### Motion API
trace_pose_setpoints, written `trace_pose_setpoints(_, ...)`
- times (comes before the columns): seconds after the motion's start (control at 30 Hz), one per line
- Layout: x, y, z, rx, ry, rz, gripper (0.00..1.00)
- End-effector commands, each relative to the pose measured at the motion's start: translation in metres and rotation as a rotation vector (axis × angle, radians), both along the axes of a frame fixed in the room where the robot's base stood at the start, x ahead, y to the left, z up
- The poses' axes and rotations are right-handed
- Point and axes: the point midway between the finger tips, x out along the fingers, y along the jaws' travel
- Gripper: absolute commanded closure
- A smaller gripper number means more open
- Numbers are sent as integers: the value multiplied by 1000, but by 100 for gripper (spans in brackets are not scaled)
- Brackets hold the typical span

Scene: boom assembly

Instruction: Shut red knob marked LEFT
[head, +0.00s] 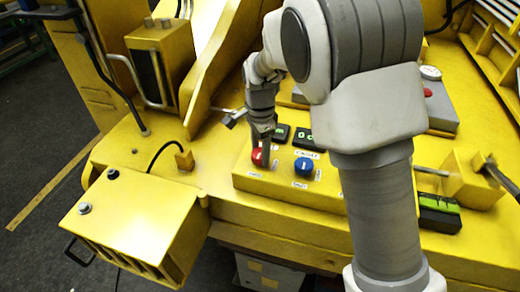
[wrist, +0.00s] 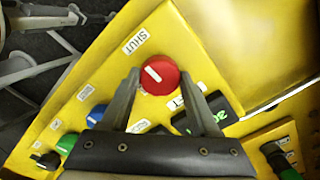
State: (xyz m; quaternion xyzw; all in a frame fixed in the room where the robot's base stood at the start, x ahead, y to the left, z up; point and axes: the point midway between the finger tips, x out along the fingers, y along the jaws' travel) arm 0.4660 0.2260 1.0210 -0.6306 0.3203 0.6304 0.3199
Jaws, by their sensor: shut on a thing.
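The red knob (wrist: 160,76) is round with a white pointer line and sits on the yellow panel (wrist: 100,65). The line lies diagonally, from upper left to lower right in the wrist view. A label reading SHUT (wrist: 135,41) is just above and left of it; a label below is partly hidden by a finger. My gripper (wrist: 161,80) is closed on the knob, one finger on each side. In the head view my gripper (head: 262,145) reaches down onto the red knob (head: 257,158), which it partly covers.
A blue knob (head: 303,166) is beside the red one. Green (wrist: 67,143) and black (wrist: 47,160) knobs follow along the panel. A display with green digits (wrist: 208,115) is close to my right finger. A yellow box (head: 135,220) stands left of the panel.

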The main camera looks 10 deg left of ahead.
Motion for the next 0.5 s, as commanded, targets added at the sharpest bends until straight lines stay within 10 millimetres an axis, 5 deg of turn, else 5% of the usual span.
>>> trace_pose_setpoints(0.17, 1, 0, 1, 2, -2, -3, 94)
trace_pose_setpoints(0.2, 1, 0, 1, 2, -2, -3, 33)
trace_pose_setpoints(0.33, 1, 0, 1, 1, -2, -2, 10)
trace_pose_setpoints(0.5, 0, 0, 0, 1, -1, -1, 9)
